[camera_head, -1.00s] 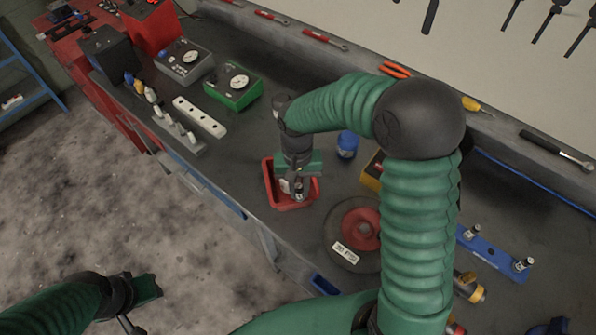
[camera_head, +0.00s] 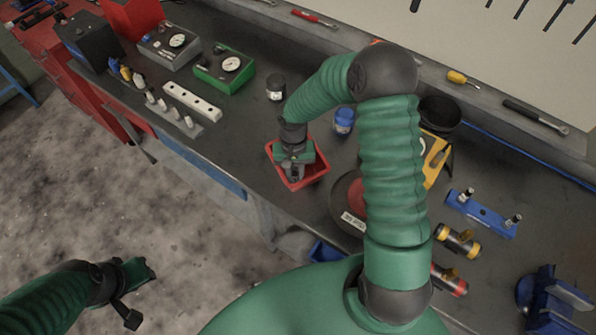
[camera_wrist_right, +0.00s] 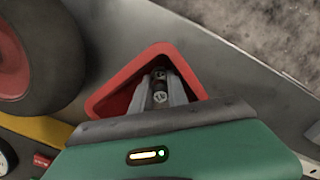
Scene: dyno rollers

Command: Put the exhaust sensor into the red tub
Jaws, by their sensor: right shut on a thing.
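The red tub (camera_head: 318,170) stands on the dark workbench, near its front edge. My right gripper (camera_head: 293,172) points down over the tub, its fingertips within the tub's outline. In the right wrist view the right gripper (camera_wrist_right: 160,92) is shut on a small dark and metallic piece (camera_wrist_right: 159,84), seemingly the exhaust sensor, with the red tub (camera_wrist_right: 112,98) around it. Most of the piece is hidden by the fingers, and I cannot tell whether it touches the tub floor. My left gripper (camera_head: 128,290) hangs over the floor, away from the bench; its jaw state is unclear.
A blue jar (camera_head: 343,121) and a black jar (camera_head: 276,87) stand behind the tub. A black and red wheel (camera_head: 347,190) is close on its right, partly behind my arm. Green (camera_head: 224,70) and grey (camera_head: 168,48) gauge boxes and a white holed block (camera_head: 192,101) lie left.

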